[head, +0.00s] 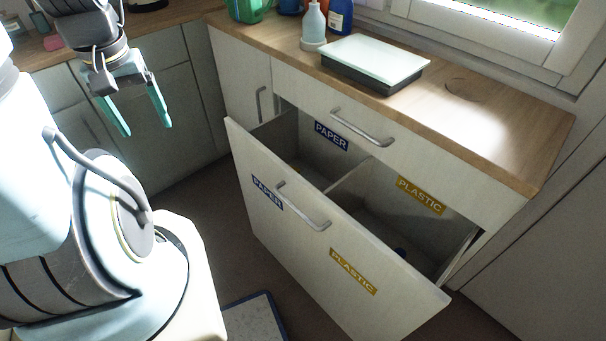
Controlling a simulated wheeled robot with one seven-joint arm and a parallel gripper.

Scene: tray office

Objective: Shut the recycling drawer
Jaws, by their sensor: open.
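The recycling drawer (272,229) stands pulled out from the counter cabinet, its white front facing my side. It has a grey metal handle (303,207) near the top edge and PAPER and PLASTIC labels. Inside are two grey compartments with matching labels; a small dark blue thing (400,252) lies in the plastic one. My gripper (139,119) is at the upper left, its two teal fingers apart and empty, pointing down. It is clear of the drawer, to the left of its front.
A wooden counter (500,150) above the drawer holds a tray with a pale lid (375,58), a white bottle (313,24), a blue bottle (340,15) and a green jug (248,8). Another handle (362,127) is above the drawer. A blue-edged mat (252,318) lies on the floor in front.

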